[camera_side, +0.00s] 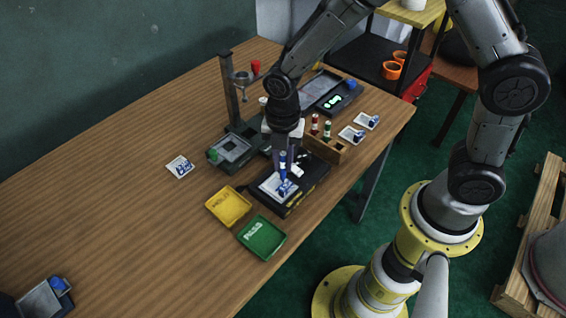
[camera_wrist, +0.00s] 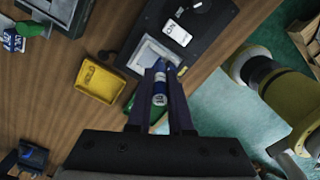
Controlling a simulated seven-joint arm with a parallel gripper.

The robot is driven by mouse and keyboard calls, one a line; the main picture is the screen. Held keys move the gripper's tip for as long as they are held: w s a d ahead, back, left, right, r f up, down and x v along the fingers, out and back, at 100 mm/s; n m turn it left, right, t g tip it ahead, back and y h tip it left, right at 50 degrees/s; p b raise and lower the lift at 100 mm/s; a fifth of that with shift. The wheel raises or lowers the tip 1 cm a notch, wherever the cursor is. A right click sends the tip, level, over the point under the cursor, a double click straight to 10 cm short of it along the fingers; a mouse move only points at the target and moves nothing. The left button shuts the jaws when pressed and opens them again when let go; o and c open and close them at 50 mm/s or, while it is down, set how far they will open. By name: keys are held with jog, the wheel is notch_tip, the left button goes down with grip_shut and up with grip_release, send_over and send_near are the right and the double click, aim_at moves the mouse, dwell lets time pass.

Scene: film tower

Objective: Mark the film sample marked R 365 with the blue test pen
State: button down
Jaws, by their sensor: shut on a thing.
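My gripper (camera_side: 289,172) is shut on the blue test pen (camera_side: 282,166), which it holds upright, tip down, over the black device with the white plate. In the wrist view the blue pen (camera_wrist: 160,88) shows between the two fingers. A white film sample with blue marks (camera_side: 271,186) lies on the black device (camera_side: 300,196) beneath the pen. Whether the tip touches it is too small to tell. Other white and blue samples lie on the table at the left (camera_side: 180,167) and at the right (camera_side: 352,135). No sample's number is readable, so I cannot tell which is R 365.
A yellow tray (camera_side: 229,206) and a green tray (camera_side: 261,238) lie just in front of the device. A wooden rack (camera_side: 329,150) with red and green pens stands behind it. A stand with a post (camera_side: 229,88) is at the back left. The table's left front is mostly clear.

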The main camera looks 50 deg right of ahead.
jog(key=shift+r, duration=2.95)
jog(key=shift+f, duration=0.1)
